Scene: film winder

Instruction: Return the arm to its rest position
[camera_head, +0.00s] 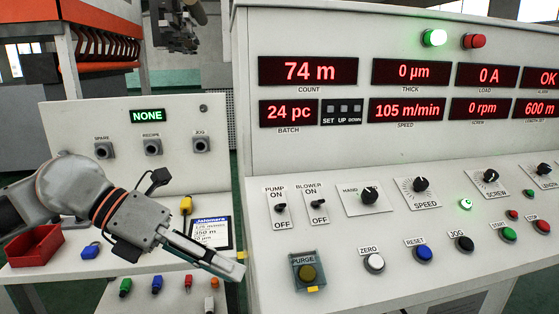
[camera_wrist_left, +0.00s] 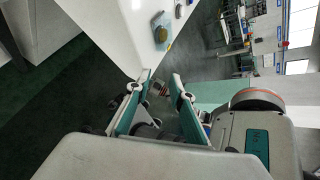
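My left arm comes in from the left in the head view, bent over the side table. Its gripper (camera_head: 238,262) points right and slightly down, in front of the left edge of the control console (camera_head: 262,240). In the left wrist view the two fingers (camera_wrist_left: 161,75) stand apart with an empty gap between them, so the gripper is open and holds nothing. The yellow purge button (camera_head: 307,273) under its clear cover is just right of the fingertips in the head view. My right gripper is not in view.
Console knobs and buttons, such as the white zero button (camera_head: 374,262), lie to the right. A recipe panel (camera_head: 125,175) stands behind.

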